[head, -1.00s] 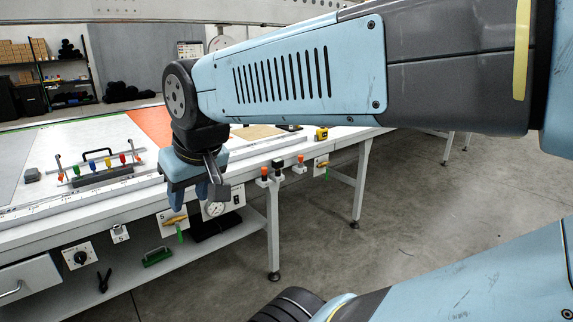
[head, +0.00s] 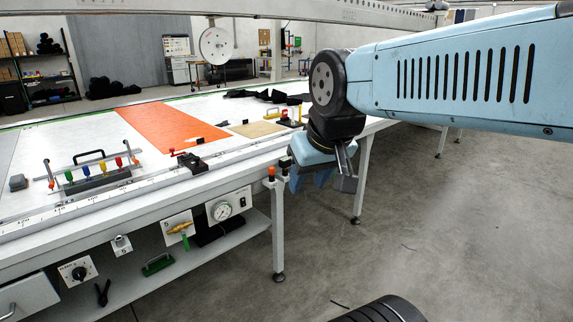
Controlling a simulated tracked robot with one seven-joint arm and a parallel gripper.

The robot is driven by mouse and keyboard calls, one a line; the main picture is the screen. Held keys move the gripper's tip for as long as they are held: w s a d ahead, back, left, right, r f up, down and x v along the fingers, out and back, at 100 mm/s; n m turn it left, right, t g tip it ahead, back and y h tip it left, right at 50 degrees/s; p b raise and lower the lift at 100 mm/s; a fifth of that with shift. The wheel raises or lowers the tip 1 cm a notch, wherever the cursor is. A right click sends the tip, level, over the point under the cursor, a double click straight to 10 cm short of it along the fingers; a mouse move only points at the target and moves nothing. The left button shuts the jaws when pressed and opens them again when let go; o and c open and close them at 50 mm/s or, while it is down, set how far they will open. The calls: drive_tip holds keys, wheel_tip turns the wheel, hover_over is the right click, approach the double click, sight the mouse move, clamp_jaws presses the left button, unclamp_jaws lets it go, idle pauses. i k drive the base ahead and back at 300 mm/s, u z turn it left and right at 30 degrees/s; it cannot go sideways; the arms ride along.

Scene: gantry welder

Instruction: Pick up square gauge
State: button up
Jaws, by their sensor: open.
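I cannot tell for sure which thing is the square gauge. A round white dial gauge (head: 228,208) sits on a square white plate on the front side of the long table (head: 120,205). A small tan square sheet (head: 257,129) lies on the tabletop farther back. My gripper (head: 311,178) is open and points down beside the table's front edge, right of the dial gauge and apart from it. Nothing shows between its fingers, though their tips are partly hidden.
A rack with coloured knobs (head: 95,175), an orange sheet (head: 165,130) and dark cloth (head: 262,95) lie on the table. A valve (head: 179,228) and a knob panel (head: 77,271) are on its front.

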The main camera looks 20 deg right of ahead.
sight(284, 163)
drive_tip(key=i, duration=1)
drive_tip(key=z, duration=0.05)
